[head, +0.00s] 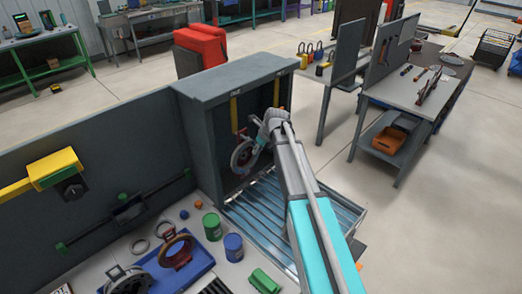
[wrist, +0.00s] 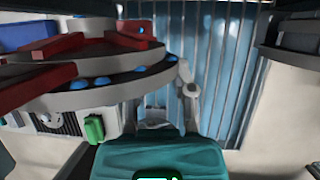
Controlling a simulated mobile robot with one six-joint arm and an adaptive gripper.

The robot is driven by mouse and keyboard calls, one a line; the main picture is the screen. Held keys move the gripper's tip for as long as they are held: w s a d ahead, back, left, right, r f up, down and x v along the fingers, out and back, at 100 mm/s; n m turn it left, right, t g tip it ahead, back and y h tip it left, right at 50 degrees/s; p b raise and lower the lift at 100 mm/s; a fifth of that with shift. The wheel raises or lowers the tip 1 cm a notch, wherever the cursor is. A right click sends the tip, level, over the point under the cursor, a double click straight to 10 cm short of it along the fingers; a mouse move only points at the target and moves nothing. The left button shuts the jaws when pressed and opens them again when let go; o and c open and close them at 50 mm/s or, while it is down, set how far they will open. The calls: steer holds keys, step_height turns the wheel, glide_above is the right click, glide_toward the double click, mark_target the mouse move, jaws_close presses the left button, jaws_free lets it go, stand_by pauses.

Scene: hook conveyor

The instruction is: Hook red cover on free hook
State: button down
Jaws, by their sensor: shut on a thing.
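My gripper (head: 270,122) is at the end of the outstretched arm, in front of the open grey cabinet. It is shut on the red cover (head: 243,157), which shows as a ring just left of the gripper at the cabinet's mouth. In the wrist view the red cover (wrist: 90,60) fills the upper left, with red parts on a grey rim with blue dots. The rim reaches the gripper's fingers (wrist: 165,105). Yellow hooks hang in the cabinet, one at the left (head: 235,115) and one at the right (head: 277,93). Whether the cover touches a hook is unclear.
The grey cabinet (head: 232,84) encloses the hooks. A blue slatted roller bed (head: 262,212) lies below. On the bench, a blue tray (head: 197,268) holds a brownish-red wheel (head: 175,249) and a grey ring part (head: 127,280). Green (head: 212,226) and blue (head: 233,247) cans stand beside it.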

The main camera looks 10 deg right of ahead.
steer(key=shift+w+a, duration=0.2)
steer(key=shift+w, duration=0.1)
steer(key=shift+w+a+f+b, duration=0.3)
steer(key=shift+w+f+b, duration=0.15)
steer(key=shift+f+b, duration=0.15)
stand_by(0.5)
steer(key=shift+c, duration=1.9)
jaws_free()
